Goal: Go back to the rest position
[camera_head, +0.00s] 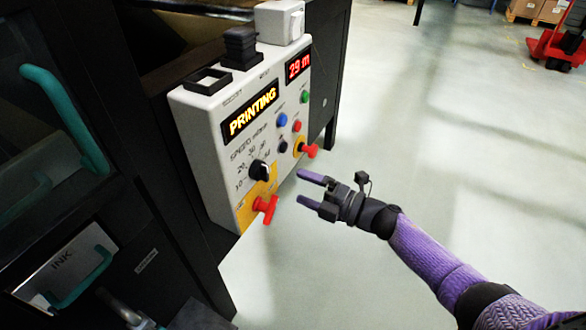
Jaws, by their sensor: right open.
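My right gripper (312,189) is open and empty, its two purple fingers pointing left at the front of the control panel. My purple right arm comes in from the lower right. The light grey control panel (212,135) stands left of the gripper. Its displays read "PRINTING" (250,111) and "29 m" (298,65). A black speed knob (259,170) and a red handle (266,208) sit on its lower part. A red knob (309,150) is at the right edge, near the fingertips in the picture. I cannot tell any contact. My left gripper is not in view.
A dark machine with teal handles (67,120) and an ink drawer (68,270) fills the left side. The pale floor (440,130) to the right is open. A red pallet jack (557,48) and boxes on a pallet (540,10) stand at the far right.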

